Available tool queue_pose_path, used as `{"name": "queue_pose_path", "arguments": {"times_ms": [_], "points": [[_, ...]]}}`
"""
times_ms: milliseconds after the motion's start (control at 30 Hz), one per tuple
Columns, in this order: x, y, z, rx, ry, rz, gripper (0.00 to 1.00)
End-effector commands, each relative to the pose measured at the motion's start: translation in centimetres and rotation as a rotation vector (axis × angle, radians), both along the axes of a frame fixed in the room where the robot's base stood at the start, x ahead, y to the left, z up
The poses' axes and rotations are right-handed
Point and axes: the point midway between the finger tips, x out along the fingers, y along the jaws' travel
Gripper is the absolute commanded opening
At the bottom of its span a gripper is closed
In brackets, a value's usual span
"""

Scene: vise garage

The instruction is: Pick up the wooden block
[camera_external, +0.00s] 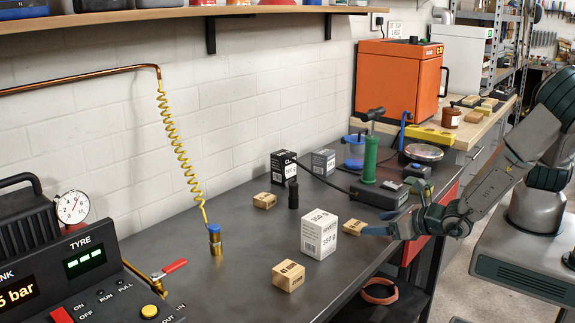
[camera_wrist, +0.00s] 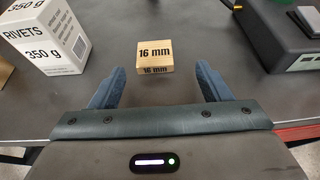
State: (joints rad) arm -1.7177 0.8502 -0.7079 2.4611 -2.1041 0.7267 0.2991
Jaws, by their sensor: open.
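In the wrist view the same block (camera_wrist: 154,52) is straight ahead, just beyond the fingertips. My gripper (camera_wrist: 158,82) is open and empty, its two blue fingers apart with the block lined up between them. In the external view my gripper (camera_external: 376,231) reaches over the bench's right edge, low above the top. Two other wooden blocks lie on the bench, one (camera_external: 265,200) farther back and one (camera_external: 288,276) nearer the front.
A white rivets box (camera_external: 320,234) stands close left of the block; it also shows in the wrist view (camera_wrist: 45,35). A dark device (camera_wrist: 281,35) is to the right.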

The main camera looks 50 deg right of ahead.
Motion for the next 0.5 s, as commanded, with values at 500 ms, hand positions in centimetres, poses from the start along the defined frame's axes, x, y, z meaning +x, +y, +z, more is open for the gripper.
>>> {"name": "queue_pose_path", "arguments": {"times_ms": [500], "points": [[4.3,0.6,-1.6,-0.003,-0.001,-0.001,0.71]]}}
